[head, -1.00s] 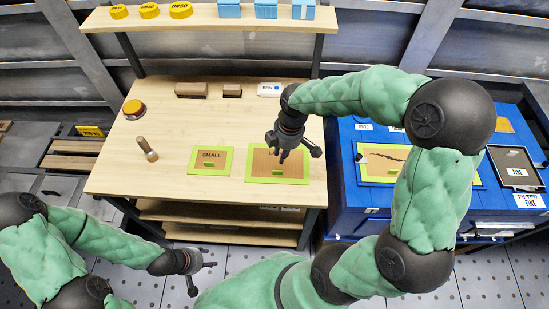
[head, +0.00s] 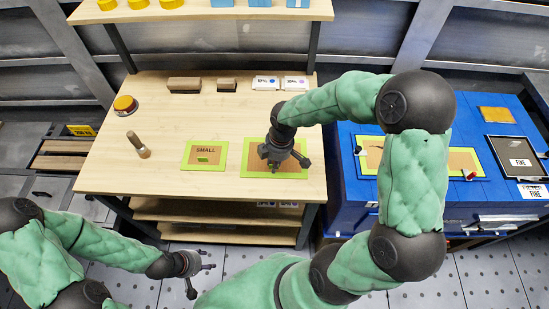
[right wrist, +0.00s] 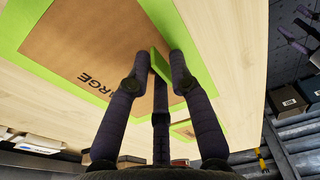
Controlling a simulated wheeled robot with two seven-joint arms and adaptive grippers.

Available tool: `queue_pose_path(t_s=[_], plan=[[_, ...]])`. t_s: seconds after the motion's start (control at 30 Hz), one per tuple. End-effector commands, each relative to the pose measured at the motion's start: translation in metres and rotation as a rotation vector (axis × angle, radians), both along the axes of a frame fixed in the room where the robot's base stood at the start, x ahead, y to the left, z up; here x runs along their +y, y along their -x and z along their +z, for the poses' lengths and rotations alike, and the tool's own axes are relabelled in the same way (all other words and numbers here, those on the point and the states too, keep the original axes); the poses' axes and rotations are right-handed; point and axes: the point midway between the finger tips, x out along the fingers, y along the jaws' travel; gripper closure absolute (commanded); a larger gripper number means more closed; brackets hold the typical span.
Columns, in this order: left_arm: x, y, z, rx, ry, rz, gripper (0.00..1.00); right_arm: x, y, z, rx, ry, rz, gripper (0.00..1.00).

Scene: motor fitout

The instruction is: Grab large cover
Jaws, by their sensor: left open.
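The large cover, a brown board with a green border (head: 294,172), lies flat on the wooden table right of the small cover (head: 204,154). It fills much of the right wrist view, where its brown face (right wrist: 85,38) shows part of the word LARGE. My right gripper (head: 275,167) is over the cover and hides part of it. My left gripper (head: 203,276) is open and empty, low in front of the table.
An orange-topped button (head: 125,104), a wooden-handled tool (head: 138,146) and small brown blocks (head: 184,84) stand on the table (head: 110,180). White boxes (head: 265,83) are at its back. A blue cabinet (head: 340,200) stands to the right, partly behind my right arm.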

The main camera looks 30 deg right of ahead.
Motion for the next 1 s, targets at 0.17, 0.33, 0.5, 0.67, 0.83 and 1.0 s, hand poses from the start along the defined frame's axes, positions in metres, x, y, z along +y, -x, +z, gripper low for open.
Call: queue_pose_path(t_s=[0.17, 0.33, 0.5, 0.67, 0.83, 1.0], plan=[[0.0, 0.0, 0.001, 0.0, 0.0, 0.0, 0.5, 0.0, 0.0, 0.001, 0.0, 0.0, 0.0, 1.0], [0.0, 0.0, 0.001, 0.0, 0.0, 0.0, 0.5, 0.0, 0.0, 0.001, 0.0, 0.0, 0.0, 1.0], [0.0, 0.0, 0.001, 0.0, 0.0, 0.0, 0.5, 0.0, 0.0, 0.001, 0.0, 0.0, 0.0, 1.0], [0.0, 0.0, 0.002, 0.0, 0.0, 0.0, 0.5, 0.0, 0.0, 0.005, 0.0, 0.0, 0.0, 1.0], [0.0, 0.0, 0.008, 0.0, 0.0, 0.0, 0.5, 0.0, -0.001, 0.02, -0.002, 0.0, -0.001, 1.0], [0.0, 0.0, 0.019, 0.0, 0.0, 0.0, 0.5, 0.008, 0.004, 0.044, -0.001, 0.001, 0.004, 1.0]])
